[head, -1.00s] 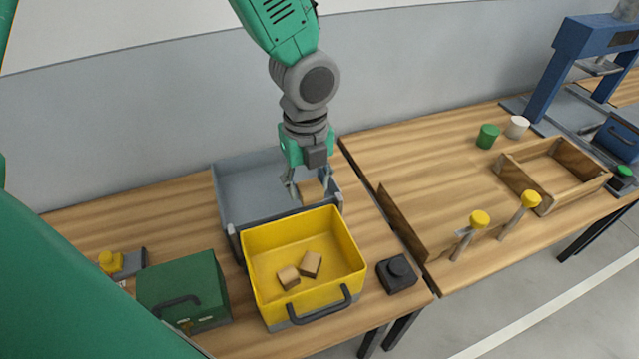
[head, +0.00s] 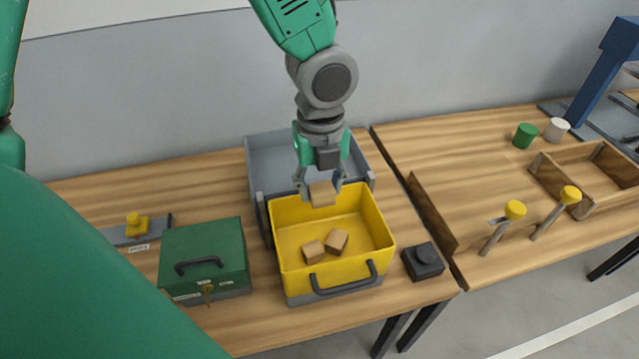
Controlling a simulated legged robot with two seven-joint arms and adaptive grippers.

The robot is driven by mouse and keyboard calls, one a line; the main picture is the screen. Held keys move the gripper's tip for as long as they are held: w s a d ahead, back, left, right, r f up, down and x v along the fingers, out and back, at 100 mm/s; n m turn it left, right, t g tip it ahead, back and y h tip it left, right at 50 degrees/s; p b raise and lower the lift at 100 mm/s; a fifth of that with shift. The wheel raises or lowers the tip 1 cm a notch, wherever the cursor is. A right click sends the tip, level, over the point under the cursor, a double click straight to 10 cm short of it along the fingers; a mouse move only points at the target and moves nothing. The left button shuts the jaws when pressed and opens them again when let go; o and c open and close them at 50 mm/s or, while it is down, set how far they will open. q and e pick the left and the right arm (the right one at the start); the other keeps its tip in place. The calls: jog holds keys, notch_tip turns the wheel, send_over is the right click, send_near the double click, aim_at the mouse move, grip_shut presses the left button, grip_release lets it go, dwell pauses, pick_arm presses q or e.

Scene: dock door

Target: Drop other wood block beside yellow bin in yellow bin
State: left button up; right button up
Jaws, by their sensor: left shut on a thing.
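My left gripper (head: 320,188) hangs over the back edge of the yellow bin (head: 366,238). It is shut on a wood block (head: 322,195), held between its fingertips. The held block appears above the bin's back wall; its exact height is hard to tell. Two other wood blocks lie inside the yellow bin on its floor, the left one (head: 313,250) and the right one (head: 337,239), close together. The bin has a dark handle on its front. My right gripper is not in view.
A grey bin (head: 262,160) stands behind the yellow one. A green box (head: 205,245) is at left, a dark block with a round knob (head: 423,261) at right. Yellow-topped levers (head: 515,210) and a wooden tray (head: 560,180) are on the right table.

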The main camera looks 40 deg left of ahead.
pick_arm(q)
jog(key=shift+d+f, duration=0.1)
jog(key=shift+d, duration=0.05)
jog(key=o, duration=0.9)
jog(key=shift+o, duration=0.2)
jog(key=shift+a, duration=0.3)
notch_tip(320, 180, up, 11)
jog(key=shift+w+f, duration=0.1)
jog(key=shift+f, duration=0.1)
jog(key=shift+a+r, duration=0.1)
jog(key=shift+r, duration=0.5)
